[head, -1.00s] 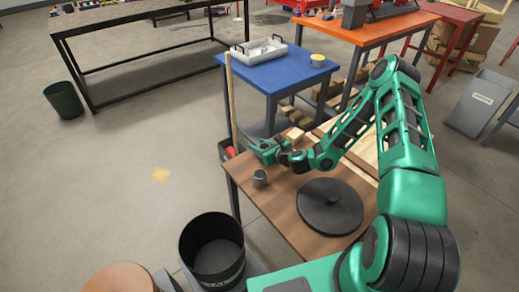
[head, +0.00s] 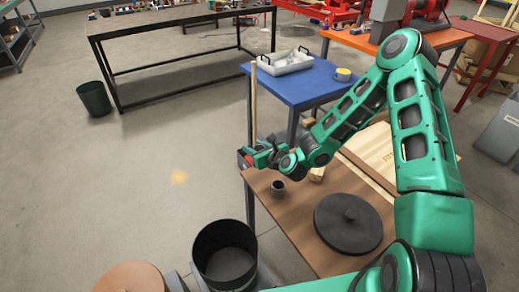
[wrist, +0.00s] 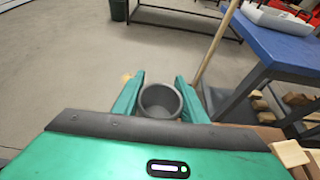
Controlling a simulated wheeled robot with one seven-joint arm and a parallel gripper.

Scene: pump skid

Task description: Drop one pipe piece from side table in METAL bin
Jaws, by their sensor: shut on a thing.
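In the wrist view a grey, hollow pipe piece (wrist: 160,101) sits between the two green fingers of my gripper (wrist: 160,95), which is shut on it; its open end faces up. In the head view my gripper (head: 259,155) is above the left edge of the brown side table (head: 298,222), and the held piece is hard to make out there. A second small grey cylinder (head: 278,187) stands upright on the table near that edge. A black round bin (head: 224,268) stands in front of the table; its label is not readable.
A black disc (head: 348,225) and wooden pieces (head: 378,160) lie on the side table. A blue table (head: 301,86) with a white tray (head: 286,63) and a leaning wooden pole (head: 253,105) stand behind. A dark green bin (head: 94,100) stands far left. Floor at left is clear.

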